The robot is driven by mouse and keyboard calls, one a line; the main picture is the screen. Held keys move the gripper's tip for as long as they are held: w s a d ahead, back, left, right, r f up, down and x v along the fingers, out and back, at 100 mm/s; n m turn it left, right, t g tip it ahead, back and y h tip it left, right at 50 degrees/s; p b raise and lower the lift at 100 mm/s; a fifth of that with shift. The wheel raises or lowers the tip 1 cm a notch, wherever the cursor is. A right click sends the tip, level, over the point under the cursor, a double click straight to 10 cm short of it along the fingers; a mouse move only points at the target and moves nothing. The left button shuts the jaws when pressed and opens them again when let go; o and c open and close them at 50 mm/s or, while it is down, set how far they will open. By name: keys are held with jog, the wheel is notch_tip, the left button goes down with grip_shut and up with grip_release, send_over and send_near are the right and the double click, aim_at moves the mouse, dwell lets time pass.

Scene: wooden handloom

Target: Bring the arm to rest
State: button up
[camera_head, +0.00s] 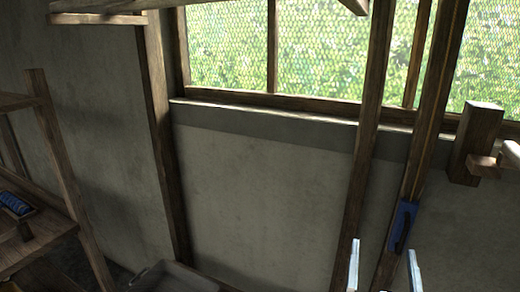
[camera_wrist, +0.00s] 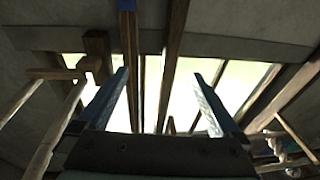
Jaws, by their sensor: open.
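My gripper (camera_head: 384,264) shows only as two pale finger ends at the bottom right of the head view. In the wrist view both fingers of my gripper (camera_wrist: 162,98) stand wide apart, with nothing held between them. Behind the fingers are dark wooden posts (camera_wrist: 174,50) and bright window panes. The rest of my arm is out of the head view.
A wooden post (camera_head: 422,130) with a blue part (camera_head: 402,226) stands close behind the fingers. A wooden block (camera_head: 475,143) is at the right. Wooden shelves (camera_head: 30,245) stand at the left, and a grey bin (camera_head: 173,278) is low down. A mesh window (camera_head: 320,48) is behind.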

jog(key=s+a+r+n+t+y+p, duration=0.1)
jog(key=s+a+r+t+y, duration=0.1)
jog(key=a+r, duration=0.65)
jog(key=s+a+r+n+t+y+p, duration=0.1)
jog(key=s+a+r+t, duration=0.15)
jog(key=r, duration=1.05)
jog(key=s+a+r+n+t+y+p, duration=0.1)
jog(key=a+r+t+y, duration=0.1)
jog(key=a+r, duration=0.65)
jog(key=s+a+r+t+y, duration=0.1)
jog(key=s+r+t, duration=0.1)
jog(key=s+r, duration=0.5)
notch_tip(320, 180, up, 3)
jog(key=shift+r+n, duration=0.1)
jog(key=shift+n, duration=0.3)
